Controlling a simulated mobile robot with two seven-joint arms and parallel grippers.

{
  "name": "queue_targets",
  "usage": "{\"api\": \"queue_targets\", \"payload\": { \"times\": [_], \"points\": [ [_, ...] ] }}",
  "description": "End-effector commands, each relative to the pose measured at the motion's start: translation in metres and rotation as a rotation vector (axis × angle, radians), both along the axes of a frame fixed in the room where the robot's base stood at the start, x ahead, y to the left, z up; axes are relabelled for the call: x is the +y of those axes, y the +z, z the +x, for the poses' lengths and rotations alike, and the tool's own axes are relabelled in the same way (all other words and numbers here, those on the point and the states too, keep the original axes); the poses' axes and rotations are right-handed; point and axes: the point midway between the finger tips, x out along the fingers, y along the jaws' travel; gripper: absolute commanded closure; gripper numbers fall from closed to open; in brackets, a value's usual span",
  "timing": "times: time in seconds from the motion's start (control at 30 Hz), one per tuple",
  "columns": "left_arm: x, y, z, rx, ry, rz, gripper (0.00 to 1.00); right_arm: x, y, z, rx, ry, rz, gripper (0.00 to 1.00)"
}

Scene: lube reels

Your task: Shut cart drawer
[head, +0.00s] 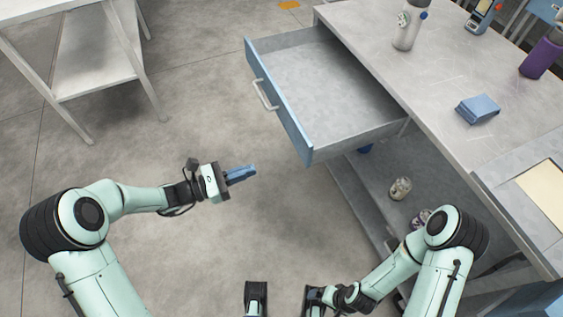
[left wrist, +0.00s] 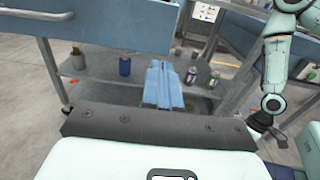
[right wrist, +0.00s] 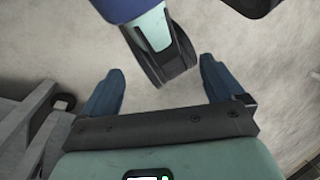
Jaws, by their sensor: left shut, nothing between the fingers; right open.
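The cart drawer (head: 330,80) is pulled well out from under the grey cart top (head: 450,70), and it is empty inside. Its blue front (head: 279,100) carries a pale bar handle (head: 264,95). In the left wrist view the blue drawer front (left wrist: 100,30) shows at the upper left. My left gripper (head: 250,171) is shut and empty, in front of the drawer and below its handle in the picture, apart from it. Its shut blue fingers show in the left wrist view (left wrist: 163,85). My right gripper (right wrist: 160,90) is open and empty, low beside the cart.
A white bottle (head: 407,28), a blue box (head: 478,109) and a purple bottle (head: 541,57) stand on the cart top. Cans (head: 399,188) stand on the lower shelf. A grey table (head: 95,70) is at the upper left. The floor (head: 190,110) between is clear.

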Motion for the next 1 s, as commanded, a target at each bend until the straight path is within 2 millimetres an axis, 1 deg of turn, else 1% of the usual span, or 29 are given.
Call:
{"api": "queue_targets", "payload": {
  "times": [0.17, 0.4, 0.6, 0.7, 0.8, 1.0],
  "points": [
    [-0.021, 0.001, 0.01, -0.002, -0.004, -0.006, 1.0, -0.001, -0.002, 0.004, -0.01, -0.004, -0.004, 0.05],
    [-0.067, 0.0, 0.033, 0.0, -0.006, -0.004, 1.0, -0.006, -0.01, 0.013, -0.035, -0.014, -0.017, 0.05],
    [-0.101, 0.0, 0.05, 0.0, -0.005, -0.003, 1.0, -0.009, -0.016, 0.02, -0.054, -0.022, -0.026, 0.05],
    [-0.112, 0.0, 0.056, 0.0, -0.005, -0.002, 1.0, -0.01, -0.019, 0.023, -0.061, -0.025, -0.029, 0.05],
    [-0.119, 0.0, 0.061, 0.001, -0.003, -0.002, 1.0, -0.011, -0.02, 0.025, -0.066, -0.028, -0.031, 0.05],
    [-0.124, 0.0, 0.063, 0.001, -0.002, -0.002, 1.0, -0.012, -0.02, 0.026, -0.07, -0.029, -0.032, 0.05]
  ]
}}
